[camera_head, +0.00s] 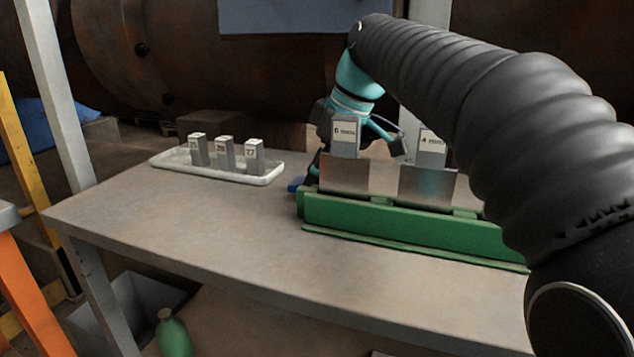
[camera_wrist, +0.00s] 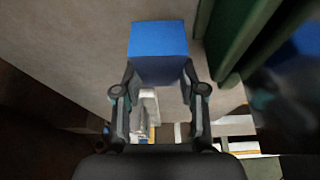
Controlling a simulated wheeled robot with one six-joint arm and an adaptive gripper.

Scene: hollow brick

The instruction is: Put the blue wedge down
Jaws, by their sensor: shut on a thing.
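The blue wedge (camera_wrist: 158,42) is between the two fingers of my gripper (camera_wrist: 160,76) in the wrist view, and the gripper is shut on it. In the head view a small part of the blue wedge (camera_head: 296,184) shows low beside the left end of the green rack. Most of the wedge and my fingertips are hidden there behind the rack and its plates. I cannot tell whether the wedge touches the table.
The green rack (camera_head: 400,222) bears metal plates and grey blocks labelled "6 mm" (camera_head: 344,134) and "4 mm" (camera_head: 432,146). A white tray (camera_head: 268,178) with three numbered grey blocks stands to the left. The table (camera_head: 200,225) is clear in front of the tray.

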